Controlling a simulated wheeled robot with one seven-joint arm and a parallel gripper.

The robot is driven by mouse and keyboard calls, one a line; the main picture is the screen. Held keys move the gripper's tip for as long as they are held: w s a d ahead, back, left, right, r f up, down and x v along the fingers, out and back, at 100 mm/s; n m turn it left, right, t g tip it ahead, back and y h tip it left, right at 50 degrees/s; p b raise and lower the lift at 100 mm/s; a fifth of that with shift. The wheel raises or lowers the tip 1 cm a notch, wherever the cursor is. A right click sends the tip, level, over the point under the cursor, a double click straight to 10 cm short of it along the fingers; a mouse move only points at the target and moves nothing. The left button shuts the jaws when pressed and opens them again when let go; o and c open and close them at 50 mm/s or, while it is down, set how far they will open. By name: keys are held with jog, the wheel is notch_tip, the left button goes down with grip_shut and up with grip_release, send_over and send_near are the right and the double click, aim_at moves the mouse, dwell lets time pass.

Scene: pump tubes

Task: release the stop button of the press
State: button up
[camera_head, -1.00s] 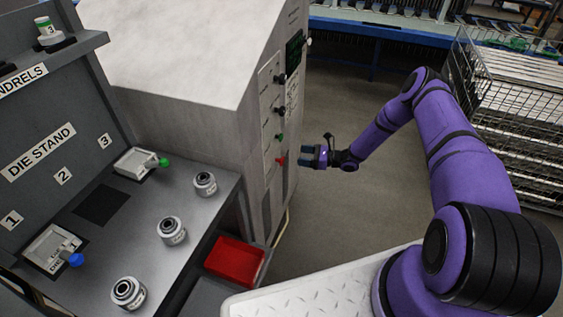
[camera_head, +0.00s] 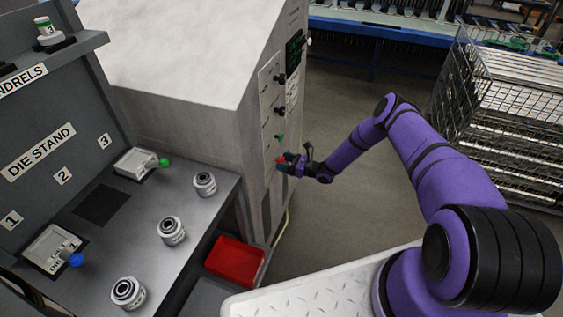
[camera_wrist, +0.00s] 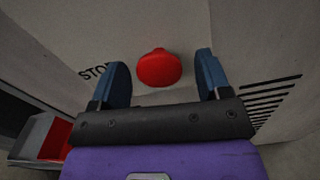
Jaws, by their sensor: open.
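The red stop button (camera_wrist: 158,68) sticks out of the press's pale side panel, beside the partly covered label "STOP" (camera_wrist: 92,72). In the wrist view it sits between the two blue fingers of my gripper (camera_wrist: 162,80), with a visible gap on each side. In the head view the red button (camera_head: 280,160) shows just beyond the fingertips of my gripper (camera_head: 286,164), low on the panel of the press (camera_head: 190,50). My gripper is open and holds nothing. I cannot tell whether the fingertips reach around the button's depth.
Above the button are a green button (camera_head: 280,137) and black knobs (camera_head: 281,78). A red bin (camera_head: 235,260) stands below the die stand (camera_head: 200,215) at the left. A wire basket rack (camera_head: 500,110) stands at the right. The floor between is clear.

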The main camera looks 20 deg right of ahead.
jog(key=shift+w+a, duration=0.4)
jog(key=shift+a, duration=0.2)
jog(key=shift+c, duration=0.4)
jog(key=c, duration=1.2)
jog(key=shift+v, duration=0.8)
jog(key=o, duration=1.3)
jog(key=shift+s+d, duration=0.1)
jog(key=v, duration=1)
jog(key=shift+s+d, duration=0.2)
jog(key=shift+d, duration=0.1)
